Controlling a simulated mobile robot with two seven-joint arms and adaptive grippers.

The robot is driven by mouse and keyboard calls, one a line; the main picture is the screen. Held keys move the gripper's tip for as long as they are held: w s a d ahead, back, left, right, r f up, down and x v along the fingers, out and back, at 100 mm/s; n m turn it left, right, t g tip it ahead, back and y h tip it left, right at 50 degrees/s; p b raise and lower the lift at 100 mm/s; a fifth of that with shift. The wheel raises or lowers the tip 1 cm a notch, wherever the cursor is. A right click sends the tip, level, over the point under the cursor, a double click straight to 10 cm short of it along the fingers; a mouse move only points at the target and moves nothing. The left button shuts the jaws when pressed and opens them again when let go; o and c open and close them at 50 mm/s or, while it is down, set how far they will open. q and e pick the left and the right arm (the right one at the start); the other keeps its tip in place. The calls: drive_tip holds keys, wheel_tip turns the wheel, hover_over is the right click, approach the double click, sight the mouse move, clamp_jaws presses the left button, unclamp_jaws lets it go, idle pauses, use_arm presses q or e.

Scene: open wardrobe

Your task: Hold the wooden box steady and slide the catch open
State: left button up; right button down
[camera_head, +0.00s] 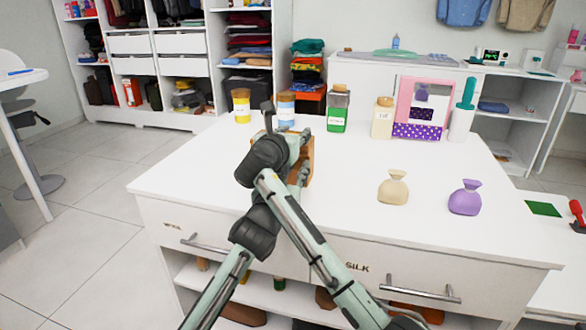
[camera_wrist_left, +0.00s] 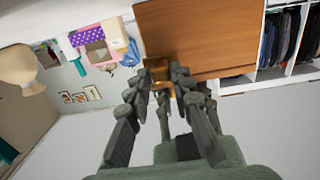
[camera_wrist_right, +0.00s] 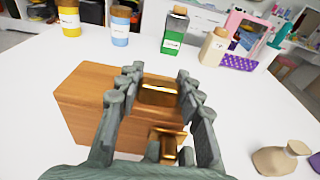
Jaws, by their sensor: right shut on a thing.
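The wooden box (camera_head: 308,163) stands on the white table, largely hidden by my arms in the head view. In the right wrist view the box (camera_wrist_right: 82,105) shows a brass piece (camera_wrist_right: 158,95) on top and a brass catch (camera_wrist_right: 168,150) on its near side. My right gripper (camera_wrist_right: 158,78) is shut on the brass top piece. My left gripper (camera_head: 298,178) is at the near side of the box, its fingers parted on either side of the catch. In the left wrist view the left fingertips (camera_wrist_left: 165,68) surround the brass catch (camera_wrist_left: 158,74); contact is unclear.
A yellow jar (camera_head: 241,106), a blue jar (camera_head: 286,108), a green jar (camera_head: 337,112) and a cream jar (camera_head: 382,120) stand behind the box. A beige pouch (camera_head: 393,188) and a purple pouch (camera_head: 465,198) lie to the right. The table's left part is clear.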

use_arm(q)
drive_tip(key=o, duration=0.4)
drive_tip(key=shift+c, duration=0.2)
drive_tip(key=v, duration=1.2)
